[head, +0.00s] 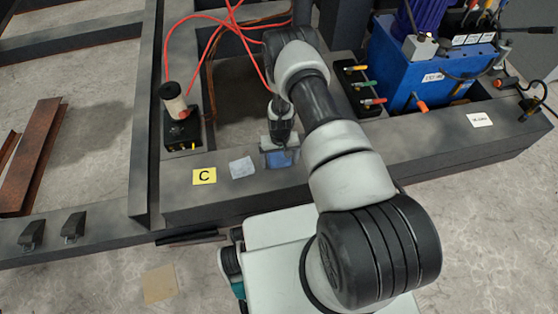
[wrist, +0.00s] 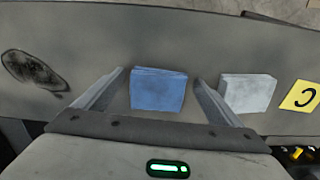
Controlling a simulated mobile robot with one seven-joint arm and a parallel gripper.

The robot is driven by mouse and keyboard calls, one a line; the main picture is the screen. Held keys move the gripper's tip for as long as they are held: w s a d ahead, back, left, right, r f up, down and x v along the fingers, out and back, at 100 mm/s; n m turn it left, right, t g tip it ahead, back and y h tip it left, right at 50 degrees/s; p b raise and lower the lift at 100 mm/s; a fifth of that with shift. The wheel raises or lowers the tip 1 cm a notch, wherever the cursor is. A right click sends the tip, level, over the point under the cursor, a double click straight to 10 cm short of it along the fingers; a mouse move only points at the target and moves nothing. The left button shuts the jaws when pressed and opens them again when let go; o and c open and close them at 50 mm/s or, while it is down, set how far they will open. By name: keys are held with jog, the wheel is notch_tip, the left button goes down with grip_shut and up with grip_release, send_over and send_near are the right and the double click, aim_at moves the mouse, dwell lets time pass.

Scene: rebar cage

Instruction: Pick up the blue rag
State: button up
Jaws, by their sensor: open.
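The blue rag (wrist: 158,90) is a flat folded square lying on the dark grey beam (head: 350,148). In the wrist view it lies between the two fingers of my gripper (wrist: 158,85), which are apart on either side of it. In the head view my gripper (head: 279,148) is over the rag (head: 282,159), and hides part of it. My gripper is open and holds nothing. I cannot tell how high the fingertips are above the beam.
A white-grey folded cloth (head: 242,167) lies close left of the rag in the head view, with a yellow C label (head: 204,176) beyond it. A blue machine (head: 425,65) stands at the right. A cylinder with red hoses (head: 173,100) stands at the left.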

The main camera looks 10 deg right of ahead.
aim_at(281, 161)
jog(key=c, duration=1.1)
notch_tip(281, 161, up, 10)
jog(key=p, duration=0.3)
jog(key=o, duration=0.4)
jog(key=c, duration=0.3)
jog(key=shift+d, duration=0.15)
